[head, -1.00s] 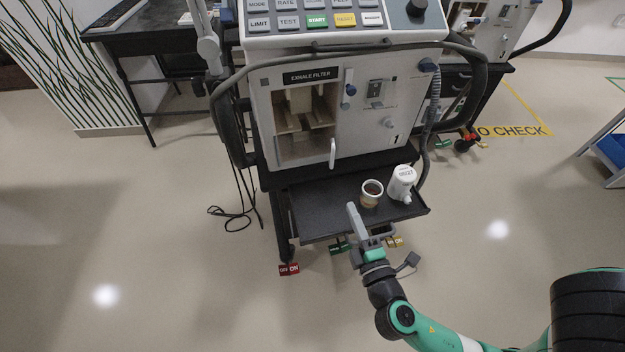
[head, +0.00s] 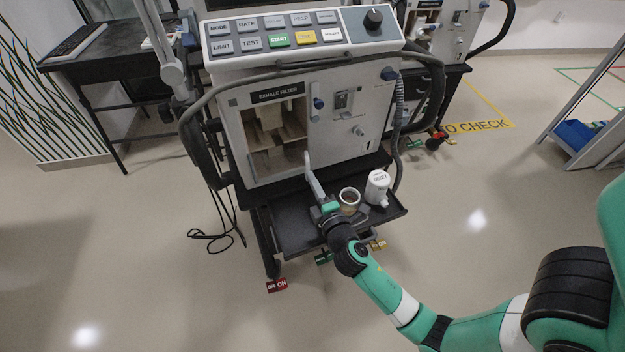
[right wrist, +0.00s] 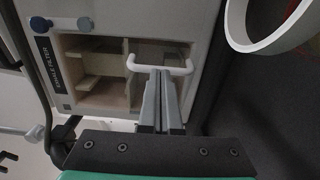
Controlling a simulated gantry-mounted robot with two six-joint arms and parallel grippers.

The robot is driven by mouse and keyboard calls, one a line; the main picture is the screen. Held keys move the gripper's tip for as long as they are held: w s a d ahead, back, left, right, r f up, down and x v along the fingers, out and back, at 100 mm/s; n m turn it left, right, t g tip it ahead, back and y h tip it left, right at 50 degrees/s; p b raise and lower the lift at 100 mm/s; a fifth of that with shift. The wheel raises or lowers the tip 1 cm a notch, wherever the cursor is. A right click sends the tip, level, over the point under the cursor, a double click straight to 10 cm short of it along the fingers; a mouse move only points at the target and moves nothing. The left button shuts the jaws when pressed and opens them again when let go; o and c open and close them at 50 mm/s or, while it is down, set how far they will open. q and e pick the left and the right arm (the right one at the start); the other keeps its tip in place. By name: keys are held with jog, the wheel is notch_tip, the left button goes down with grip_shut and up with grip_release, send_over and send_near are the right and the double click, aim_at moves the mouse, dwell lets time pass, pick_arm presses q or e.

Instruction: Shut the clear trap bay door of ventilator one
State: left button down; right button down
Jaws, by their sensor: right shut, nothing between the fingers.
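Ventilator one (head: 340,90) has a trap bay (head: 280,135) under the label EXHALE FILTER, with pale partitions inside. The clear door is hard to make out, and I cannot tell how far open it stands. Its white handle (right wrist: 160,66) shows in the right wrist view across the right part of the bay. My right gripper (head: 311,172) is shut and empty in front of the bay's lower right. In the right wrist view its fingertips (right wrist: 161,74) are right at the handle; I cannot tell whether they touch. My left gripper is not in view.
A cup (head: 349,198) and a white bottle (head: 377,186) stand on the dark shelf (head: 290,228) under the bay, close to my right gripper. A hose (head: 398,130) hangs at the machine's right side.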

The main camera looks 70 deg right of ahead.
aim_at(311, 162)
jog(key=shift+w+d, duration=0.1)
jog(key=d, duration=0.2)
jog(key=w+d+p, duration=0.1)
jog(key=shift+d, duration=0.35)
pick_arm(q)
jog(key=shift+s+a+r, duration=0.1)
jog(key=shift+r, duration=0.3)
pick_arm(e)
jog(key=shift+s+f, duration=0.1)
jog(key=shift+f, duration=0.05)
jog(key=shift+a, duration=0.15)
jog(key=shift+s+a, duration=0.1)
jog(key=shift+s, duration=0.15)
pick_arm(q)
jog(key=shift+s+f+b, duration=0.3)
jog(key=shift+b, duration=0.05)
pick_arm(e)
jog(key=v, duration=0.4)
jog(key=s+d+v, duration=0.1)
jog(key=v, duration=0.8)
jog(key=shift+s+d+r, duration=0.2)
jog(key=shift+s+d, duration=0.15)
jog(key=shift+s, duration=0.1)
